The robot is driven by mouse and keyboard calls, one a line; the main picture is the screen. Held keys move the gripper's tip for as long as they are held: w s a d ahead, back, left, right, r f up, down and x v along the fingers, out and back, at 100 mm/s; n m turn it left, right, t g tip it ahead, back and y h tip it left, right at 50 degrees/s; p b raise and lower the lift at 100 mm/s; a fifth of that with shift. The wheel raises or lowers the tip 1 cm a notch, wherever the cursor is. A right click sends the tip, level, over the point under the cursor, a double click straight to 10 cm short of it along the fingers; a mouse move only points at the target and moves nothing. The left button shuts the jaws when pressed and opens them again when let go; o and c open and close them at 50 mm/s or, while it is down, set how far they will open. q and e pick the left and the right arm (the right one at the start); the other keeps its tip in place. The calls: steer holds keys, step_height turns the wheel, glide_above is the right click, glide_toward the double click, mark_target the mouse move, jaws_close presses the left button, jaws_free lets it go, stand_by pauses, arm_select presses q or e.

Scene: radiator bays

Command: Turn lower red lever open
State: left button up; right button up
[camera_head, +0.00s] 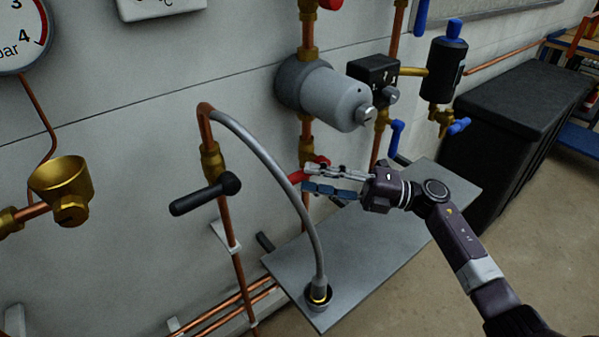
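The lower red lever (297,176) sits on a brass valve on the vertical copper pipe, below the grey cylinder. Part of its red shows behind the fingers, and the rest is hidden by my gripper. My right gripper (306,179) comes in from the right with its fingertips at the lever. One finger is light grey above, the other dark blue below, with a small gap between them. The lever's red end shows at the tips; I cannot tell whether the fingers press on it. An upper red lever (330,4) is cut by the top edge. My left gripper is not in view.
A grey cylinder (338,95) juts out just above my gripper. A black-handled lever (205,194) and a grey hose (275,175) stand to the left. A grey shelf (375,245) lies below. Blue levers (396,138) and a black cabinet (520,110) are to the right.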

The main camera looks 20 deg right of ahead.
mark_target(301, 176)
steer(key=shift+x, duration=1.75)
steer(key=shift+w, duration=0.1)
steer(key=shift+d, duration=0.1)
jaws_close()
